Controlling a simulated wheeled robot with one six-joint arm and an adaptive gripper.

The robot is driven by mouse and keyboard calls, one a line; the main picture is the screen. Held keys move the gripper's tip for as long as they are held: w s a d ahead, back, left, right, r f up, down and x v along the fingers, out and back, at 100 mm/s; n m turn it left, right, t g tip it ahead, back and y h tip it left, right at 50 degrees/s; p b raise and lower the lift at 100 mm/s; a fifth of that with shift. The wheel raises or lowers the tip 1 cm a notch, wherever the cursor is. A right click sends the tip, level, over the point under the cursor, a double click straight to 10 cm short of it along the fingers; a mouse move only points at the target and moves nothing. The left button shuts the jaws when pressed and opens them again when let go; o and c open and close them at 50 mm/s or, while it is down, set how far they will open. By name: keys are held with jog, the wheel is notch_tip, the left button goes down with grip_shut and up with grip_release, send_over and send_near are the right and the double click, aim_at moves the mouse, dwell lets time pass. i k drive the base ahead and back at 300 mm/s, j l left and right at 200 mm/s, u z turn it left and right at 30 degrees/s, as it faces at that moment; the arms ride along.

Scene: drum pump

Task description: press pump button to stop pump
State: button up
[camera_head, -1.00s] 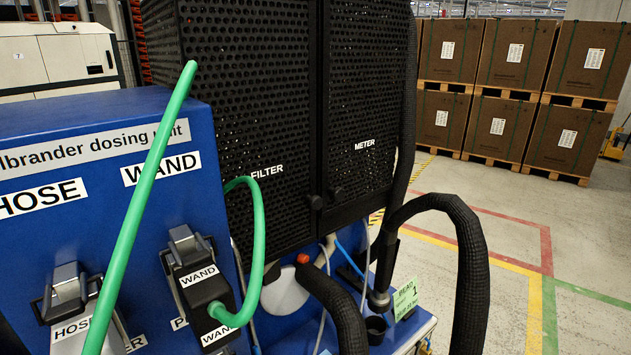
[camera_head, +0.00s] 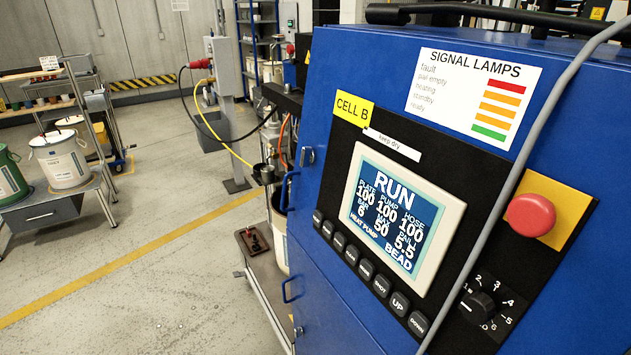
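A blue cabinet (camera_head: 335,80) with a black control panel fills the right of the view. Its screen (camera_head: 395,218) reads RUN, with PLATE, PUMP and HOSE at 100, and HEAT PUMP and BEAD along its bottom. A slanted row of several small dark buttons (camera_head: 366,270) lies below the screen. UP (camera_head: 400,304) and DOWN (camera_head: 418,324) are readable at its right end. I cannot make out which button is the pump's. My gripper is not in view.
A red mushroom button (camera_head: 532,216) on a yellow plate and a rotary knob (camera_head: 479,306) sit right of the screen. A grey cable (camera_head: 535,140) hangs across the panel. A cart with pails (camera_head: 62,160) stands at left. The floor between is largely clear.

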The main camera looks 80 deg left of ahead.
aim_at(329, 230)
jog(key=u, duration=1.65)
